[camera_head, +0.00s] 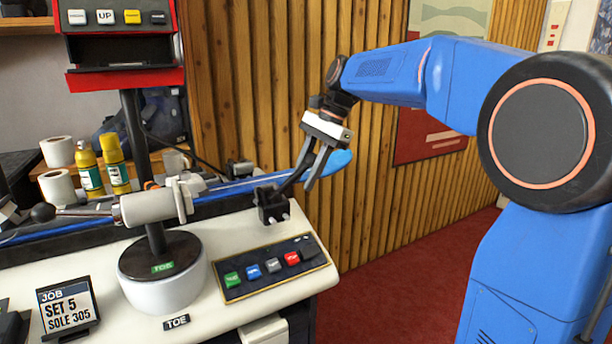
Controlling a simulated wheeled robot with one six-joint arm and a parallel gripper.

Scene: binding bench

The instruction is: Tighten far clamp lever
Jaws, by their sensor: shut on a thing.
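The far clamp (272,208) is a black block with light bolts at the right end of the white bench. Its dark lever (291,182) rises to the right, up between the fingers of my gripper (304,176). My gripper reaches down from the upper right and is shut on this lever; the fingers hide part of it. A blue ski (340,161) runs along the back of the bench through the clamp. Its rounded tip shows just behind and to the right of my fingers.
A grey cylindrical toe unit (148,206) on a black post stands left of the clamp. A panel with coloured buttons (270,267) lies in front of it. A job sign (68,308) stands at the front left. Bottles and white rolls (57,152) are behind. Red floor is clear at right.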

